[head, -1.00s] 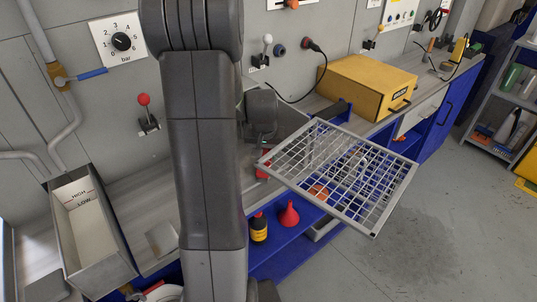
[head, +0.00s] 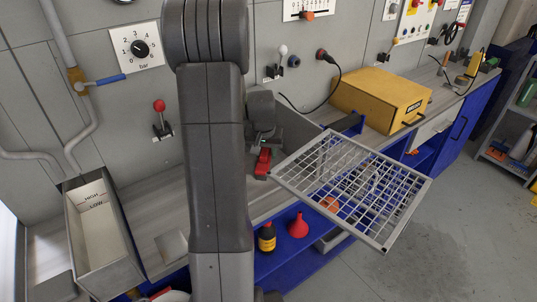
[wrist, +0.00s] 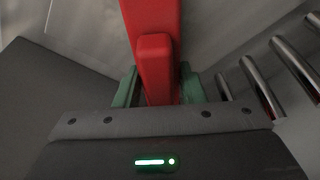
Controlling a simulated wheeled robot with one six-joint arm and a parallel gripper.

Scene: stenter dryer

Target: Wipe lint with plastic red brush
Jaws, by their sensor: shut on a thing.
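A red plastic brush is held in my gripper. In the wrist view the red brush (wrist: 152,48) stands between the two green fingers of my gripper (wrist: 158,88), which are shut on it; its far end runs out of the picture. In the head view the brush (head: 262,162) hangs below my gripper (head: 263,145), left of a slanted metal mesh screen (head: 284,180). The brush looks apart from the screen, but their depth is hard to judge. I cannot clearly make out lint on the mesh. My own arm hides part of the bench.
A yellow box (head: 380,98) stands on the bench behind the screen. A grey open trough (head: 72,228) is at left. A red funnel (head: 298,226) and a dark bottle with a yellow label (head: 267,240) stand on the blue shelf below. The floor at right is clear.

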